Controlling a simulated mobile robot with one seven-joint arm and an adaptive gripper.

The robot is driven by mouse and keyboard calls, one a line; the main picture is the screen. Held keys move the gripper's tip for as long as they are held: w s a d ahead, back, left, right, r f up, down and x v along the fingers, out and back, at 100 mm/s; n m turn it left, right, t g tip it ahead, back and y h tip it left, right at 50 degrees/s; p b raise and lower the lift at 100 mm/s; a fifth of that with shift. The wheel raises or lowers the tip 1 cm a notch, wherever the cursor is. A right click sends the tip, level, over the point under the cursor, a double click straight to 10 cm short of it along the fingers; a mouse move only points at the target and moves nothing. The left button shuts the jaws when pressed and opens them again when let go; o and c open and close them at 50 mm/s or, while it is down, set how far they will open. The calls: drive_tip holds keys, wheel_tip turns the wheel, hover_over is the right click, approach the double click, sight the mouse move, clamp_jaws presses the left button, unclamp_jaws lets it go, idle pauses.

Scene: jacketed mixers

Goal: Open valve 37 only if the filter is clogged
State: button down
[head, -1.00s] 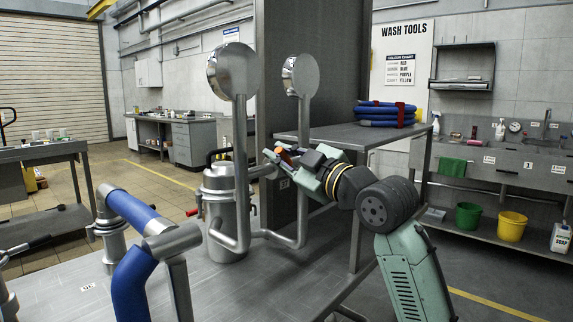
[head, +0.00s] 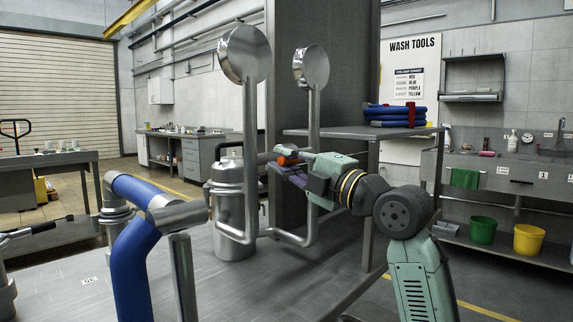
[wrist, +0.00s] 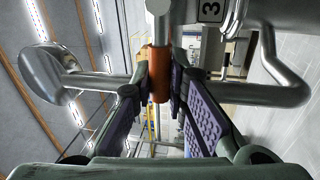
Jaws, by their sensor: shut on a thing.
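My gripper (wrist: 161,88) has its purple-padded fingers shut on an orange valve handle (wrist: 159,72) in the wrist view. The handle's metal stem (wrist: 158,24) runs up from it. In the head view the orange handle (head: 288,158) sits at the tip of my gripper (head: 290,169), right of the metal filter canister (head: 232,225). Two round gauges (head: 243,54) (head: 311,67) on pipes show only blank metal, so no reading is visible.
A blue pipe (head: 135,262) with metal joints stands at front left. A grey column (head: 335,60) rises behind my gripper, and a shelf table (head: 350,133) with blue hoses (head: 395,115) is to the right. A sink bench (head: 500,170) with buckets is further right.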

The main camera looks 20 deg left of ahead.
drive_tip(key=shift+f+n, duration=0.2)
drive_tip(key=shift+n, duration=0.1)
drive_tip(key=c, duration=1.6)
unclamp_jaws()
drive_tip(key=shift+o, duration=0.2)
drive_tip(key=v, duration=1.2)
drive_tip(key=shift+d, duration=0.15)
